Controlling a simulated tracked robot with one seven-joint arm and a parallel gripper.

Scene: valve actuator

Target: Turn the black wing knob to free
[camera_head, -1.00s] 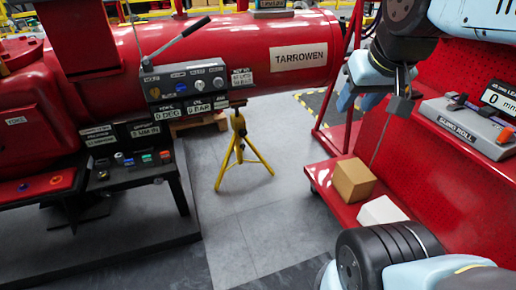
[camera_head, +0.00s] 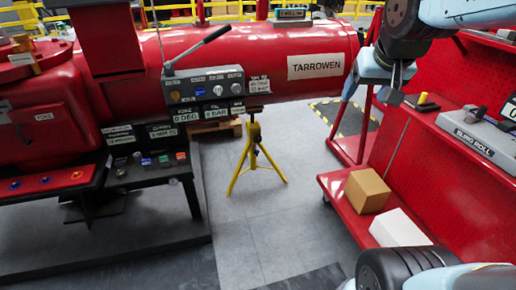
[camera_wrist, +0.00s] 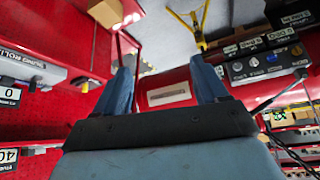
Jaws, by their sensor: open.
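A grey control panel (camera_head: 190,78) with a row of small round knobs is mounted on the red tank, below a long lever. It also shows upside down at the upper right of the wrist view (camera_wrist: 262,66). The knobs are too small for me to tell which one is the black wing knob or how it is turned. My gripper (camera_wrist: 162,62) is open, with two blue fingers apart and nothing between them. In the head view it hangs at the upper right, well to the right of the panel and apart from it.
A yellow tripod stand (camera_head: 256,150) stands right of the panel. A low console (camera_head: 150,176) with coloured buttons sits below it. A red rack at the right holds a cardboard box (camera_head: 367,191) and a white box (camera_head: 398,228).

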